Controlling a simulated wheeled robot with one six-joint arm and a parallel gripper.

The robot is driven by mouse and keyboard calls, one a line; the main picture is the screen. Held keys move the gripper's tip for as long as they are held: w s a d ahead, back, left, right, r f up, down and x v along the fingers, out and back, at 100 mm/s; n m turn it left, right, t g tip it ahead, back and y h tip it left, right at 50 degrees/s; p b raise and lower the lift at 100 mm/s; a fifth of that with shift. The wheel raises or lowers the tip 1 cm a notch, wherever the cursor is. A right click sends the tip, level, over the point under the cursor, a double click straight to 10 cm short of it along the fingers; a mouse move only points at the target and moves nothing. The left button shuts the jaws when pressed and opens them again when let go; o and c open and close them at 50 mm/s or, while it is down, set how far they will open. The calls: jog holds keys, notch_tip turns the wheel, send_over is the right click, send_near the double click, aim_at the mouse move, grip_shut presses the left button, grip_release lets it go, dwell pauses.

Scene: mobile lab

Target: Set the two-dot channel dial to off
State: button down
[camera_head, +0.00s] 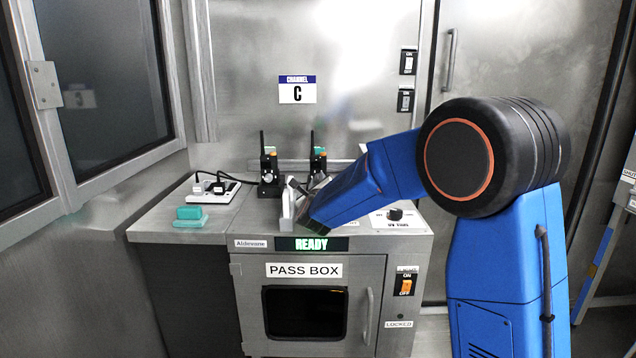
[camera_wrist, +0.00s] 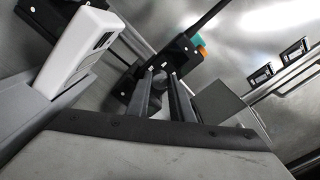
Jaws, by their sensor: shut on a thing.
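Two black radios stand upright at the back of the cabinet top, a left one (camera_head: 268,172) and a right one (camera_head: 318,160). Each has an antenna and a teal and orange top. My gripper (camera_head: 302,196) is low in front of them, partly hidden by my arm. In the wrist view my gripper's slim dark fingers (camera_wrist: 162,80) are close together on a small dark part, against a black radio (camera_wrist: 184,56). I cannot tell which radio this is. No dot marks are readable, and the dial's setting is hidden.
A white device (camera_wrist: 78,48) stands close left of my fingers in the wrist view. A black rotary knob (camera_head: 395,213) is on the cabinet top to the right of my arm. A power strip (camera_head: 214,189) and a teal block (camera_head: 190,217) lie left.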

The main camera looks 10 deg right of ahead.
jog(key=shift+n, duration=0.4)
jog(key=c, duration=1.6)
grip_release()
jog(key=shift+o, duration=0.2)
jog(key=shift+f, duration=0.1)
